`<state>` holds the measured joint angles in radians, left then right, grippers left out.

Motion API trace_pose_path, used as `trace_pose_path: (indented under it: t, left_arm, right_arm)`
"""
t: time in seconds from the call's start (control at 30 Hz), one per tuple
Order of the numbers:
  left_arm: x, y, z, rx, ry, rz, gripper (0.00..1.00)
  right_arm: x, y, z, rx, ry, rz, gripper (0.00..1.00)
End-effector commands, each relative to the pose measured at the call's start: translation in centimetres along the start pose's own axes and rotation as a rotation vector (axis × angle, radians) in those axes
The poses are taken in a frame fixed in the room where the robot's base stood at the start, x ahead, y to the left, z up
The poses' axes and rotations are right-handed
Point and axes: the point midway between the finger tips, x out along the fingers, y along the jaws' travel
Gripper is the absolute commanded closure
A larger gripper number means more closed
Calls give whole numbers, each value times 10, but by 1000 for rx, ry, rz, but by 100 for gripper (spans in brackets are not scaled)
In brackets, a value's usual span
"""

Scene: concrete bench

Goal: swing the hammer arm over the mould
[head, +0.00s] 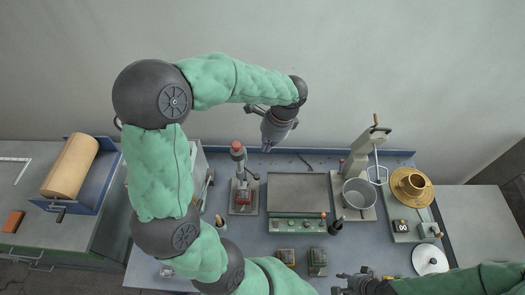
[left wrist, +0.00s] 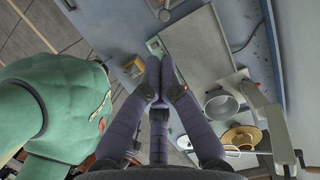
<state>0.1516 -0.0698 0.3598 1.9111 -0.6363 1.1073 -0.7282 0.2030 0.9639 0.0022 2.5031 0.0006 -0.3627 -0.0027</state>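A small press-like stand (head: 243,200) with a red-topped post and a side handle stands left of centre in the head view. It looks like the hammer stand. I cannot clearly tell its hammer arm from its mould. My left gripper (head: 267,147) points down in the air, up and to the right of the red knob, apart from it. In the left wrist view its fingers (left wrist: 159,92) are drawn together with nothing seen between them. My right gripper (head: 343,282) is low near the front edge, partly cut off, its finger opening unclear.
A grey tray (head: 297,188) lies right of the stand, with a green control panel (head: 297,226) before it. A mixer with a metal bowl (head: 358,195) stands further right, then a golden pan (head: 411,184) on a scale. A tan cylinder (head: 70,165) lies far left.

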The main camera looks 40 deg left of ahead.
Motion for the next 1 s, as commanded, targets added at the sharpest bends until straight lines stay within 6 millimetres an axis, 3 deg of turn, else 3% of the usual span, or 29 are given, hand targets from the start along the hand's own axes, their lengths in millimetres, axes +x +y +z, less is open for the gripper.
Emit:
trace_pose_path:
  t: [0.1, 0.3, 1.0]
  left_arm:
    - [-22, 0, 0, 0, 2, -4, 100]
    - [-41, 0, 0, 0, 0, -2, 100]
    - [-46, 1, 0, 0, -1, 0, 100]
  right_arm:
    - [1, 0, 0, -1, -1, 0, 60]
    - [2, 0, 0, 0, 0, 0, 60]
    - [2, 0, 0, -1, 0, 0, 60]
